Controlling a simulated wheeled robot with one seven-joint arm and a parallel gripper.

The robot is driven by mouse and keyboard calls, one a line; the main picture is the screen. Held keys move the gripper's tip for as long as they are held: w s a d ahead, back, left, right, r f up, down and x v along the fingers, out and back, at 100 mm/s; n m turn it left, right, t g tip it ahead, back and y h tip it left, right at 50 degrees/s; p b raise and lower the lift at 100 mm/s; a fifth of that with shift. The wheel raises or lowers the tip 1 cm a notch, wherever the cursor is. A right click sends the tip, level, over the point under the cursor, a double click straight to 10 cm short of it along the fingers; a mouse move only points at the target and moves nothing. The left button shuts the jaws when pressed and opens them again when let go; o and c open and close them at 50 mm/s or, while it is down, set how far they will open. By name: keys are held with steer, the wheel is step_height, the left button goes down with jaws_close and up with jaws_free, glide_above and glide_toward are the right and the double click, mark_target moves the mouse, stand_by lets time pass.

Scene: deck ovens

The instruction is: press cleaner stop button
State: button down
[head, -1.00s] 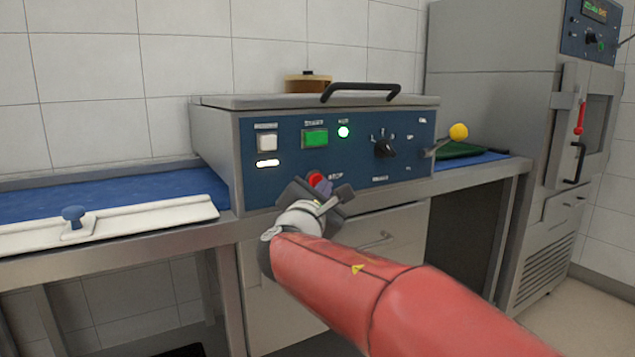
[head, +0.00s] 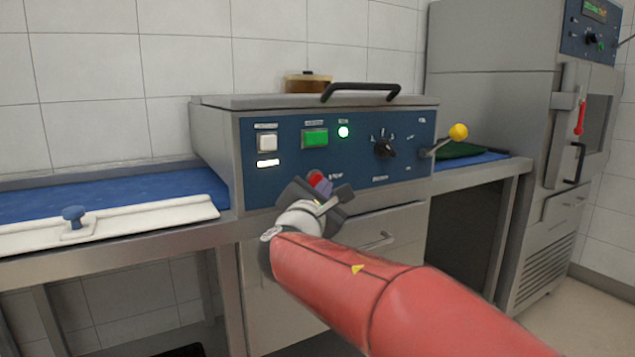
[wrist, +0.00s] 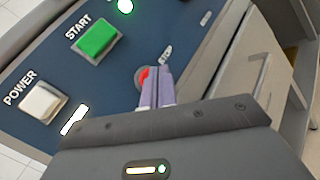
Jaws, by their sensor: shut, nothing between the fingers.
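The cleaner (head: 213,147) is a grey steel unit with a blue control panel. Its red stop button (head: 315,177) sits low on the panel, beside the STOP label. My gripper (head: 325,188) is shut and empty, with its fingertips at the stop button. In the wrist view the fingertips (wrist: 158,82) cover most of the red button (wrist: 145,74); only its left edge shows. Whether the tips touch it or how far it is pushed in, I cannot tell. The green light (head: 343,132) on the panel is lit.
The green start button (head: 315,138), white power button (head: 267,143) and black dial (head: 384,149) are on the same panel. A lever with a yellow knob (head: 458,132) sticks out at the right. A white board with a blue knob (head: 73,214) lies on the left counter.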

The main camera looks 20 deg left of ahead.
steer(key=shift+w+a, duration=0.1)
steer(key=shift+w, duration=0.05)
steer(key=shift+w+a, duration=0.15)
steer(key=shift+a, duration=0.05)
steer(key=shift+w+a, duration=0.3)
steer(key=shift+a, duration=0.1)
stand_by(0.8)
stand_by(0.4)
steer(key=shift+s+d+b, duration=0.6)
steer(key=shift+d, duration=0.1)
steer(key=shift+s+d+b, duration=1.55)
steer(key=shift+s+d, duration=0.05)
steer(key=shift+d, duration=0.3)
steer(key=shift+d, duration=0.1)
